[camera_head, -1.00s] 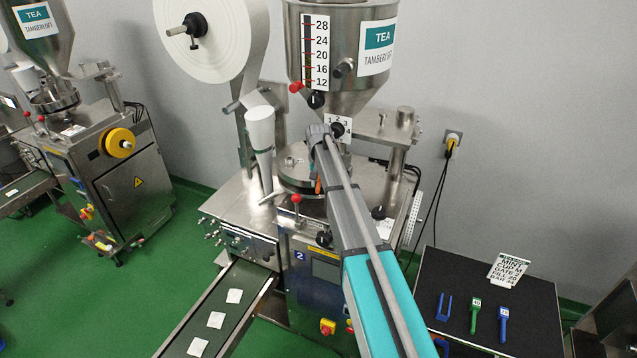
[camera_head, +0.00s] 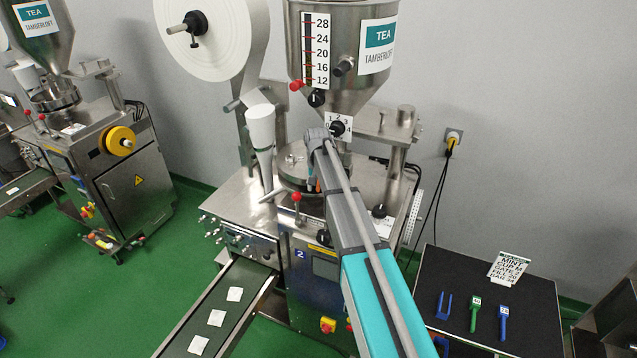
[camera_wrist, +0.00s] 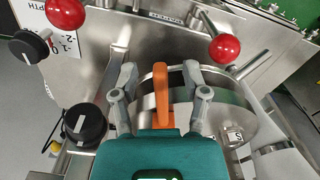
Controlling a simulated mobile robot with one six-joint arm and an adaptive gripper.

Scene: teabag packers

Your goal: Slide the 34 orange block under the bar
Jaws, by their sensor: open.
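An orange block (camera_wrist: 160,108) stands out in the middle of the wrist view, in front of the round metal disc (camera_wrist: 216,122). My gripper (camera_wrist: 160,76) is open, with one grey finger on each side of the block and a visible gap on both sides. A sliver of the orange block (camera_head: 317,186) shows beside my arm in the head view. The block's number is not readable, and its lower end is hidden by my teal gripper body. I cannot tell which metal part is the bar, or how the block stands to it.
Red ball knobs (camera_wrist: 225,49) (camera_wrist: 66,12) and a black knob (camera_wrist: 85,125) stand close around my gripper. The hopper (camera_head: 340,50) rises above the machine. A black table (camera_head: 530,320) with blue and green tools stands at right.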

